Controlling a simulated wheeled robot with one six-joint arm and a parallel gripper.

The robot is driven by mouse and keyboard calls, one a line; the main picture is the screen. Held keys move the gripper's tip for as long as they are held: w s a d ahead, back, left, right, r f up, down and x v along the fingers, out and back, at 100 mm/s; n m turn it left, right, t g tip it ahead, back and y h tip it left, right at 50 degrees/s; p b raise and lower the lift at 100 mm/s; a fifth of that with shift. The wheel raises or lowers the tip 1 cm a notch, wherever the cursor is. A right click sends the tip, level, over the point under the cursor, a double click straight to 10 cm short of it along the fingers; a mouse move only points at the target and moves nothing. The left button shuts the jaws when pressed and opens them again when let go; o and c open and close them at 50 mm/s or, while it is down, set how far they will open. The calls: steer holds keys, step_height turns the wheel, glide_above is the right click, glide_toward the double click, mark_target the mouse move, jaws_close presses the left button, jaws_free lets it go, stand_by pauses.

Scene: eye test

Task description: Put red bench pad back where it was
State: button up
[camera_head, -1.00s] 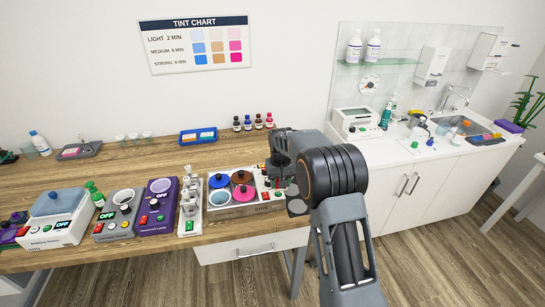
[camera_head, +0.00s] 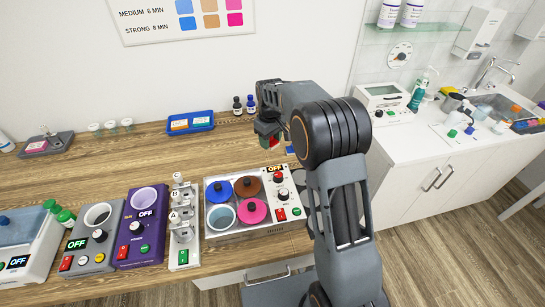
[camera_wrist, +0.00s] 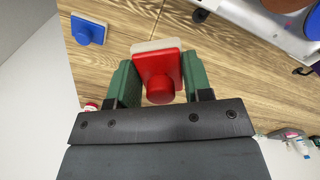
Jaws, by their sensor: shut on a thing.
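The red bench pad (camera_wrist: 158,68) has a red knob, a square red plate and a pale underside. My gripper (camera_wrist: 158,80) is shut on it, with a green finger on each side in the wrist view. In the head view my gripper (camera_head: 268,132) is over the wooden bench, behind the white water bath unit, and only a small red part of the pad (camera_head: 274,142) shows below it. The pad appears to be held above the bench. A blue pad (camera_wrist: 88,29) of similar shape lies on the wood at upper left in the wrist view.
The bath unit (camera_head: 240,226) with coloured lids stands in front of the gripper. A blue tray (camera_head: 204,121) and dark bottles (camera_head: 237,106) stand behind it on the left. My arm hides part of the bench's right end. Bare wood (camera_head: 150,155) lies to the left.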

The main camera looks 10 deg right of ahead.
steer(key=s+a+n+b, duration=0.1)
steer(key=n, duration=0.2)
steer(key=s+a+n+b, duration=0.1)
steer(key=s+n+b, duration=0.1)
steer(key=n, duration=0.2)
steer(key=s+a+n+b, duration=0.1)
steer(key=a+n+b, duration=0.1)
steer(key=n, duration=0.2)
steer(key=shift+s+r, duration=0.2)
steer(key=shift+s, duration=0.15)
steer(key=shift+n, duration=0.4)
steer(key=w+d+f, duration=0.1)
steer(key=w, duration=0.1)
steer(key=w+d+f+p, duration=0.1)
steer(key=w+d, duration=0.1)
steer(key=w+d+f+p, duration=0.1)
steer(key=w, duration=0.2)
steer(key=shift+d+f, duration=0.2)
glide_above(274, 155)
steer(key=f, duration=0.3)
steer(key=s+f+p, duration=0.1)
steer(key=shift+a+f, duration=0.2)
steer(key=shift+f, duration=0.2)
steer(key=shift+w+d+f, duration=0.3)
steer(key=shift+w+f, duration=0.2)
steer(key=shift+f, duration=0.15)
steer(key=shift+w+f, duration=0.1)
steer(key=shift+f, duration=1.55)
